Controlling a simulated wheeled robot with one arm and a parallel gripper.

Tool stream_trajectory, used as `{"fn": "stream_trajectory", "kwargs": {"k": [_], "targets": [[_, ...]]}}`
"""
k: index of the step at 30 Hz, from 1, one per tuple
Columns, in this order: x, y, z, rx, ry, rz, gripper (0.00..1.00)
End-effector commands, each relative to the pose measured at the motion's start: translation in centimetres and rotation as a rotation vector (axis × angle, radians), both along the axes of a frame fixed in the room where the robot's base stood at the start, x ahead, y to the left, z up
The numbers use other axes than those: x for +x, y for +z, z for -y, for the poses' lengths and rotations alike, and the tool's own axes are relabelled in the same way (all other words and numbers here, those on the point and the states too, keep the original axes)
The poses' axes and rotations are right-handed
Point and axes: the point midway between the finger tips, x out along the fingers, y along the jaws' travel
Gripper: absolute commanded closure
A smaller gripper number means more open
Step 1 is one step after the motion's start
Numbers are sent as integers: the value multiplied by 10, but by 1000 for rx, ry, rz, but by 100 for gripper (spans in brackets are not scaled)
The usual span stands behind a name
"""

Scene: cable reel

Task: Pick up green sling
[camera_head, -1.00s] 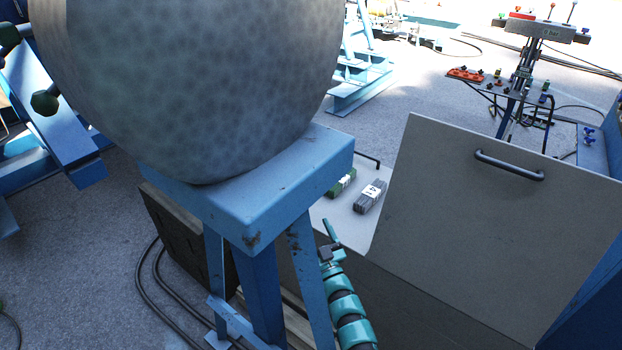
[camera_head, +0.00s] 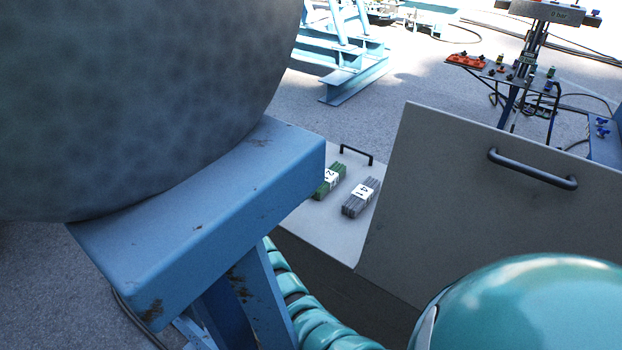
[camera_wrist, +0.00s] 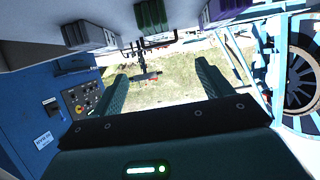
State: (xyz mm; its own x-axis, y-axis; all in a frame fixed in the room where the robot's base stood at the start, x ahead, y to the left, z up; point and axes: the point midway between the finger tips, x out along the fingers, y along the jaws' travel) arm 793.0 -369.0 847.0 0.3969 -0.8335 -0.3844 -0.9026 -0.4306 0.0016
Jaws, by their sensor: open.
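The green sling (camera_head: 325,187), a folded bundle with a white label, lies on the light top of a grey box, left of a grey sling (camera_head: 353,204). In the wrist view the green sling (camera_wrist: 151,16) shows at the top edge, partly cut off. The grey sling (camera_wrist: 90,35) is to its left and a purple sling (camera_wrist: 222,9) to its right. My gripper (camera_wrist: 160,72) is open and empty, its two dark green fingers apart. The green sling is not between them in the picture. My gripper is not visible in the head view.
The box's raised grey lid (camera_head: 470,220) with a black handle stands right of the slings. A blue stand (camera_head: 220,200) bearing a big grey rounded body is close on the left. A blue control panel (camera_wrist: 50,110) and a spoked wheel (camera_wrist: 303,65) show in the wrist view.

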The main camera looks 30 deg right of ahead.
Motion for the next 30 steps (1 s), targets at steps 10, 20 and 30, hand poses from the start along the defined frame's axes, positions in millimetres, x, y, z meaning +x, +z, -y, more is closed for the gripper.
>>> {"fn": "stream_trajectory", "kwargs": {"k": [10,20,30], "targets": [[10,-9,31,-1,-25,0,22],[25,-26,65,-2,-24,-1,22],[39,-44,94,0,-22,-1,22]]}}
